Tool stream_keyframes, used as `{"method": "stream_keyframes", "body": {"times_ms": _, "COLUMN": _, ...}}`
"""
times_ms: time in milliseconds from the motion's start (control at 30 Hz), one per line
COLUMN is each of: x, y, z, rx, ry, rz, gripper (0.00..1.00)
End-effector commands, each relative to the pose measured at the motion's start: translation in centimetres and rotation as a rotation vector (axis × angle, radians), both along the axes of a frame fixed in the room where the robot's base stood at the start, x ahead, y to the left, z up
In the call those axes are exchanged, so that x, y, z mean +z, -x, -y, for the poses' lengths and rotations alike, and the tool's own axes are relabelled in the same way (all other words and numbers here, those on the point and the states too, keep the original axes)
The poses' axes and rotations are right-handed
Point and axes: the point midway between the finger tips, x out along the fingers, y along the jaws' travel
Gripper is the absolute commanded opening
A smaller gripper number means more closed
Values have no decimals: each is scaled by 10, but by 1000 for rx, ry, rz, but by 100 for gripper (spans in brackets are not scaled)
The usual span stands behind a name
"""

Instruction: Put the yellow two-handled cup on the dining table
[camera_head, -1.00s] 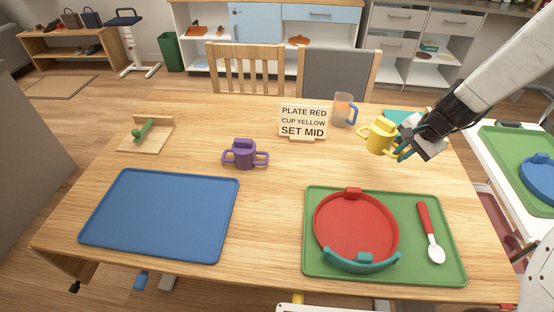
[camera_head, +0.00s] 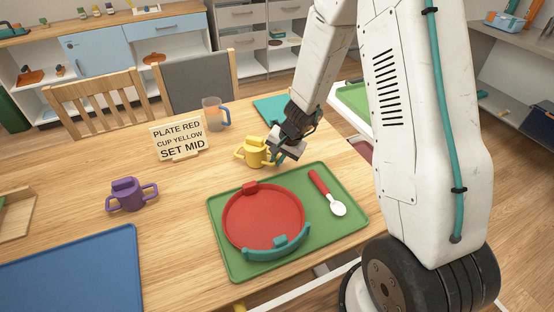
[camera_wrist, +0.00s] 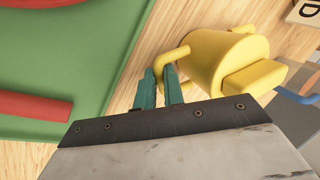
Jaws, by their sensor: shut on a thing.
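The yellow two-handled cup (camera_head: 256,154) is upright on or just above the dining table (camera_head: 190,215), beyond the far edge of the green tray. I cannot tell whether its base touches the wood. My gripper (camera_head: 276,153) is at the cup's right side. In the wrist view the teal fingers (camera_wrist: 160,84) are closed around one handle of the yellow cup (camera_wrist: 222,58). The cup's other handle points left in the head view. A sign (camera_head: 178,139) reads "PLATE RED, CUP YELLOW, SET MID".
A green tray (camera_head: 226,256) holds a red plate (camera_head: 262,215) with a teal piece on its rim, and a red-handled spoon (camera_head: 322,186). Bare wood lies left of the green tray.

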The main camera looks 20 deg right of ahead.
Motion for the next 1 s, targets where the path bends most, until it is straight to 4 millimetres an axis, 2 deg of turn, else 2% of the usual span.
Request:
{"method": "stream_keyframes", "body": {"times_ms": 267, "x": -4, "y": 0, "z": 0, "rx": 0, "ry": 2, "rz": 2, "gripper": 0}}
{"method": "stream_keyframes", "body": {"times_ms": 300, "x": -4, "y": 0, "z": 0, "rx": 1, "ry": 1, "rz": 1, "gripper": 15}}
{"method": "stream_keyframes", "body": {"times_ms": 367, "x": -4, "y": 0, "z": 0, "rx": 1, "ry": 1, "rz": 1, "gripper": 32}}
{"method": "stream_keyframes", "body": {"times_ms": 633, "x": -4, "y": 0, "z": 0, "rx": 0, "ry": 1, "rz": 1, "gripper": 32}}
{"method": "stream_keyframes", "body": {"times_ms": 767, "x": 4, "y": 1, "z": 2, "rx": 0, "ry": 0, "rz": 3, "gripper": 32}}
{"method": "stream_keyframes", "body": {"times_ms": 1000, "x": 45, "y": 11, "z": 13, "rx": 0, "ry": 0, "rz": 7, "gripper": 32}}
